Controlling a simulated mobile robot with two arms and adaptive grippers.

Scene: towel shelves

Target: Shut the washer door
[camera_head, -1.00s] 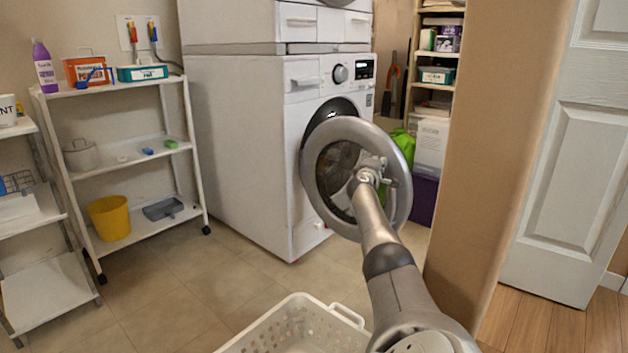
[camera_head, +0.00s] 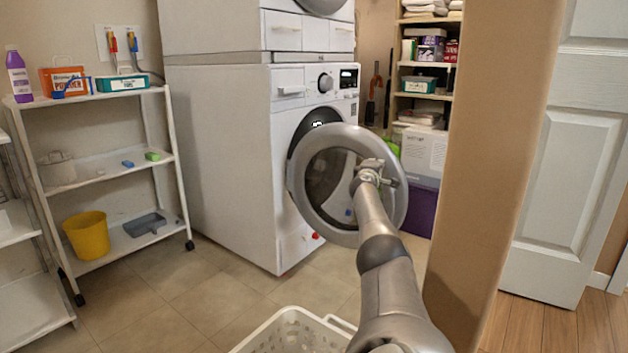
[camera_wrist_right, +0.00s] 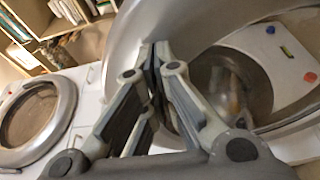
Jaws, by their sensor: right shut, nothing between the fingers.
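The white washer (camera_head: 228,150) stands left of centre in the head view, under another machine. Its round door (camera_head: 300,178), with a grey rim and dark glass, stands open, swung out from the dark opening. My right gripper (camera_head: 370,168) is in front of the door's outer face, near the right part of its rim. In the wrist view, the right gripper (camera_wrist_right: 156,52) is shut and empty, its tips close to the curved grey door rim (camera_wrist_right: 205,22); I cannot tell whether they touch. The drum opening also shows there. My left gripper is not in view.
A white laundry basket (camera_head: 262,338) sits on the floor in front. A tan wall edge (camera_head: 500,150) stands close on the right.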

